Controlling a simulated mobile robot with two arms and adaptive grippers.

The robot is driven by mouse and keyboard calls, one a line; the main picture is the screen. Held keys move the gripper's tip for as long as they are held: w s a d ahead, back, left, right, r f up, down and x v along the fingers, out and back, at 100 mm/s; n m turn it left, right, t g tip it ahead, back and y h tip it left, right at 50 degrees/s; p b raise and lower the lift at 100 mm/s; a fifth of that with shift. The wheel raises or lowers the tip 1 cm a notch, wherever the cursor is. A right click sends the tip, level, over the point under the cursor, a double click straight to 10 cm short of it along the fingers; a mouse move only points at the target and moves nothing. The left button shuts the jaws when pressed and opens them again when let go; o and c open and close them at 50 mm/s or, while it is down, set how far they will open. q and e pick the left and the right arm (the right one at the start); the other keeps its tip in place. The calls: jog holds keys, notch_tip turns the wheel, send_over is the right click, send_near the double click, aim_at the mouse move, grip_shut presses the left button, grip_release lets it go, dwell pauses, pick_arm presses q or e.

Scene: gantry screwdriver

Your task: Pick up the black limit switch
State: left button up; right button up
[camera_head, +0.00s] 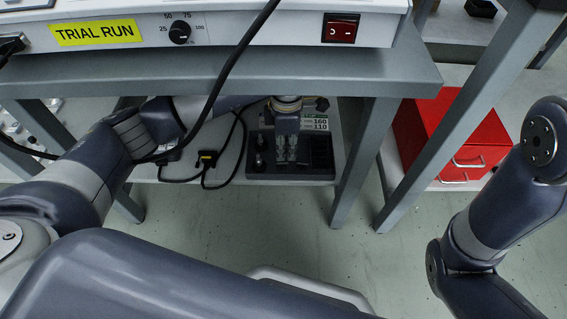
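My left arm reaches under the grey bench. Its gripper (286,154) points down over a black tray (322,172) on the lower shelf. The fingers show small and close together, and I cannot tell whether they are open or shut or whether anything is between them. Small dark parts (259,146) stand in the tray just left of the gripper. I cannot make out which thing is the black limit switch; it may be among these parts or hidden by the gripper. My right arm shows at the right, but its gripper is out of view.
The grey bench edge (400,68) and its legs stand above and around the shelf. A red cabinet (440,125) stands at right. The floor in front is clear.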

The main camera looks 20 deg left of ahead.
aim_at(286, 163)
pick_arm(q)
jog(key=shift+f, duration=0.6)
notch_tip(286, 163, down, 5)
jog(key=b, duration=0.5)
jog(key=shift+s, duration=0.1)
jog(key=shift+r, duration=0.1)
grip_shut()
